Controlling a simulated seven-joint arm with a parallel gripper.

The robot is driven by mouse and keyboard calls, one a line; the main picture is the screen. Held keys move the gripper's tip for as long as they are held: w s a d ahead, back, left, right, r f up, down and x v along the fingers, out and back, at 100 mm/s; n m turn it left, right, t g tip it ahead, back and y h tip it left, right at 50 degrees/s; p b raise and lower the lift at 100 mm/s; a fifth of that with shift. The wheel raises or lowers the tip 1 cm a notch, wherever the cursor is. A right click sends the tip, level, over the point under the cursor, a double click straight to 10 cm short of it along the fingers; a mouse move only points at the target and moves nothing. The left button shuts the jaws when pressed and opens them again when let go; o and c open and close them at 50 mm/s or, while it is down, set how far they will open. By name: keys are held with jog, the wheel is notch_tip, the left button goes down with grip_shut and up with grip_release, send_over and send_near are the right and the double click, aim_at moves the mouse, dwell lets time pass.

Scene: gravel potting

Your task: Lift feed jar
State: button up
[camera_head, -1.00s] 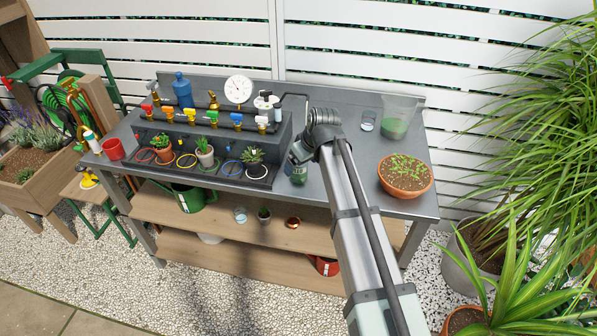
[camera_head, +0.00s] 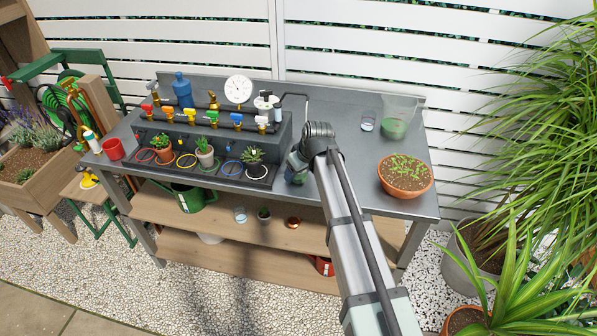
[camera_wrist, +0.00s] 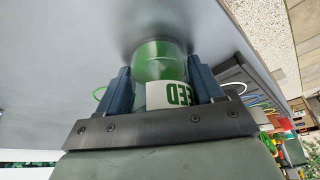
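The feed jar (camera_wrist: 158,64) is green with a white label whose letters "EED" show. It stands on the grey metal bench (camera_head: 340,185), near the front edge. In the wrist view the two blue fingers of my gripper (camera_wrist: 158,72) are on either side of the jar, very close to its walls. I cannot tell whether they press on it. In the head view my gripper (camera_head: 298,168) is low over the bench top and hides most of the jar.
A planted terracotta bowl (camera_head: 405,176), a clear glass (camera_head: 368,120) and a jug with green contents (camera_head: 395,127) stand to the right. Left of my gripper is a dark station with valves (camera_head: 237,121) and small potted plants (camera_head: 254,158). The bench between gripper and bowl is clear.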

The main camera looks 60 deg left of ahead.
jog(key=c, duration=0.6)
jog(key=shift+r, duration=0.25)
jog(key=shift+c, duration=0.2)
